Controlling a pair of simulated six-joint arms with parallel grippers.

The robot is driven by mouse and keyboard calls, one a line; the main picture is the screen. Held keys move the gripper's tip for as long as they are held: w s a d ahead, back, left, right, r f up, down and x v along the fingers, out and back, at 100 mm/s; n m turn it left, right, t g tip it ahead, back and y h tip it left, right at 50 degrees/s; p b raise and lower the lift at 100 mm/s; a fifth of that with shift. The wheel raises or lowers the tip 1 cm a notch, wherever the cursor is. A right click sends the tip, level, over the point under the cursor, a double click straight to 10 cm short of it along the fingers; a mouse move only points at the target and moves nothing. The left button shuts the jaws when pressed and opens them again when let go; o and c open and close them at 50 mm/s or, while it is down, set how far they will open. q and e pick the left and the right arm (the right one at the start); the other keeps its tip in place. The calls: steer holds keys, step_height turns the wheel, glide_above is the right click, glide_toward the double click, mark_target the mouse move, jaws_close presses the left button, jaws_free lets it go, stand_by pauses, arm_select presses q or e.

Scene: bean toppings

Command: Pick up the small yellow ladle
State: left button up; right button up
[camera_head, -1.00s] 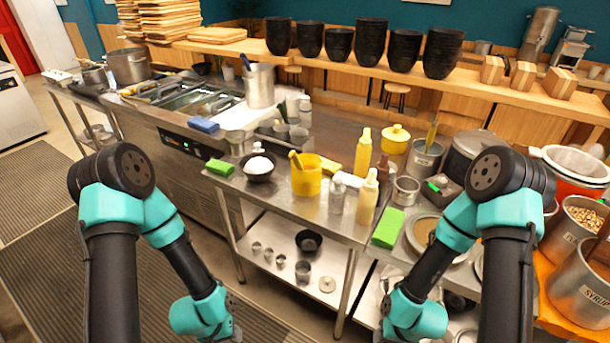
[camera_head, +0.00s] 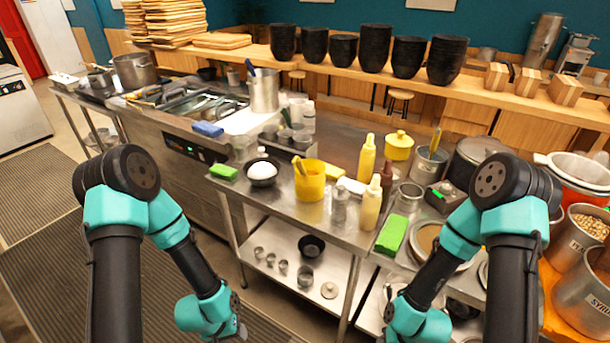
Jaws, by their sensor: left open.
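A metal pot (camera_head: 425,168) farther right also has a yellow handle (camera_head: 436,140) standing up. Either handle could be the small yellow ladle's; the bowl ends are hidden inside. My left gripper (camera_head: 240,333) is at the bottom edge, open and partly cut off, well below and left of the yellow pot. My right arm reaches down at the lower right, and its gripper is out of the frame.
A white-filled black bowl (camera_head: 262,172), yellow bottles (camera_head: 371,203) and a green sponge (camera_head: 391,235) crowd the counter around the yellow pot. A lower shelf (camera_head: 290,265) holds small cups. Bean and syrup pots (camera_head: 585,285) stand at the right. The floor at left is clear.

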arm_select(q)
steer(key=w+d+r+n, duration=0.25)
steer(key=w+r, duration=0.25)
steer(key=w, duration=0.7)
steer(key=n+t+y, duration=0.1)
steer(key=n+t, duration=0.3)
steer(key=n, duration=0.4)
glide_toward(298, 159)
step_height(298, 159, up, 4)
steer(key=s, duration=0.1)
steer(key=shift+a+f+m, duration=0.2)
steer(key=shift+a+m, duration=0.05)
steer(key=shift+a, duration=0.05)
steer(key=x, duration=1.2)
steer(key=shift+s+a+f, duration=0.1)
steer(key=shift+s+f, duration=0.1)
steer(key=shift+f, duration=0.05)
